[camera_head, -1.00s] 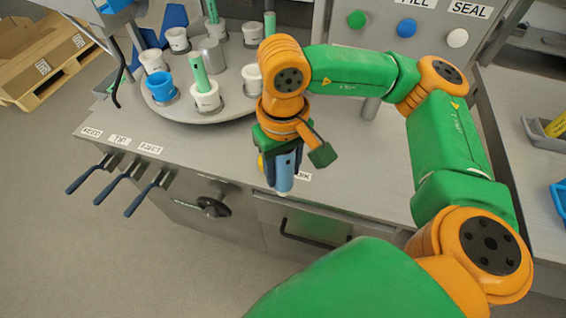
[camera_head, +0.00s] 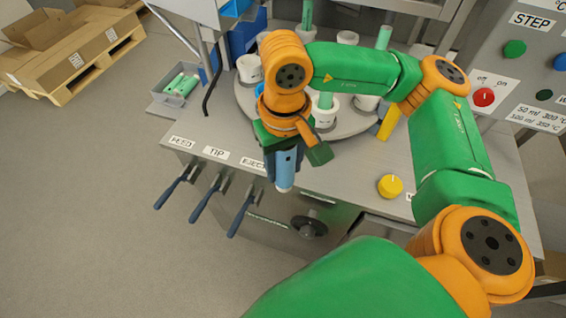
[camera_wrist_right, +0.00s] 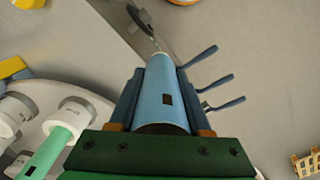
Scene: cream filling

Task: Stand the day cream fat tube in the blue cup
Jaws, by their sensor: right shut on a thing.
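My right gripper (camera_head: 283,158) is shut on a light blue tube, which I take to be the day cream fat tube (camera_head: 285,178). The tube hangs below the fingers, in front of the machine's front edge in the head view. In the right wrist view the tube (camera_wrist_right: 162,85) lies between the two blue fingers, with a dark square mark on its side. My left gripper is not in view.
White cups (camera_head: 250,68) stand around the turntable, some holding green tubes (camera_head: 326,98). A grey bin (camera_head: 178,88) of green tubes is at the left. Several levers (camera_head: 206,197) stick out from the machine front. A yellow knob (camera_head: 390,186) sits on the worktop.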

